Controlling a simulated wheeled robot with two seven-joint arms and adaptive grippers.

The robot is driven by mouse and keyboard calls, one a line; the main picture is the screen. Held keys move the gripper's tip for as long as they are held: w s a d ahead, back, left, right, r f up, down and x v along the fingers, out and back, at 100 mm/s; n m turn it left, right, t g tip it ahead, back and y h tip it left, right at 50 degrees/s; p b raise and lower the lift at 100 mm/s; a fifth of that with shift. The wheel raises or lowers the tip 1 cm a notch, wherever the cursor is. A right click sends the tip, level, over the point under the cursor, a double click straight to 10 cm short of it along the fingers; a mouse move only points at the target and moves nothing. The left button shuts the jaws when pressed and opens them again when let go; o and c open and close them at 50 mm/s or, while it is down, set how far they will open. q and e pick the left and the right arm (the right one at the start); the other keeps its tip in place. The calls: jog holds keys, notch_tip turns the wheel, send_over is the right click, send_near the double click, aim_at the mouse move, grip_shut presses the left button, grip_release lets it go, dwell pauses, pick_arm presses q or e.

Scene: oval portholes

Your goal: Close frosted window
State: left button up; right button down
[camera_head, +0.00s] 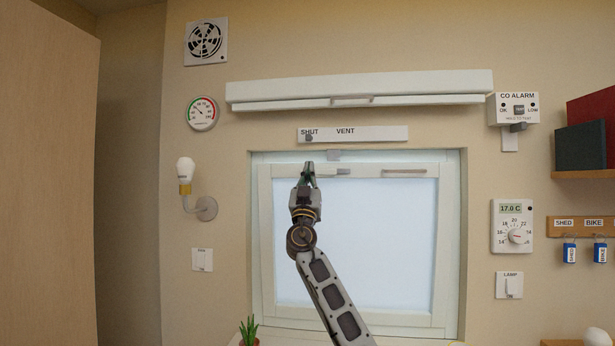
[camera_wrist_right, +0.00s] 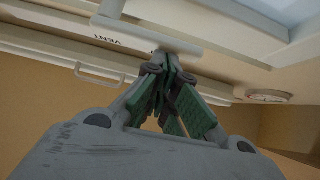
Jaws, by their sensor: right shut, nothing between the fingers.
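The frosted window (camera_head: 360,240) is a pale pane in a white sash, set in a recess in the wall. Its sash looks tilted out at the top, though the size of any gap is hard to tell. A grey lever handle (camera_head: 335,172) and a pale bar handle (camera_head: 404,171) sit on its top rail. A strip marked SHUT and VENT (camera_head: 370,134) is above, its small grey slider (camera_head: 309,138) under SHUT. My right gripper (camera_head: 308,167) points up before the sash's upper left, shut and empty. Its green-padded fingers meet in the wrist view (camera_wrist_right: 168,68). My left gripper is out of view.
A long white housing (camera_head: 360,88) with a handle juts out above the strip. A bulb lamp (camera_head: 187,185) and a round gauge (camera_head: 202,113) are on the left wall. A CO alarm (camera_head: 517,108) and thermostat (camera_head: 513,226) are on the right. A plant (camera_head: 249,330) stands below.

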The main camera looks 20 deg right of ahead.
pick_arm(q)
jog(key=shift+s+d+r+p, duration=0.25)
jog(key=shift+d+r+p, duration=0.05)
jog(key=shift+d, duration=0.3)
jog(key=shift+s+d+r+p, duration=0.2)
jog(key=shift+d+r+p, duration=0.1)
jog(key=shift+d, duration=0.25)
pick_arm(e)
jog(key=w+d+r+g, duration=0.1)
jog(key=w+d+r, duration=0.1)
jog(key=w+d, duration=0.1)
jog(key=shift+w+d, duration=0.15)
jog(key=shift+w, duration=0.75)
jog(key=shift+f, duration=0.1)
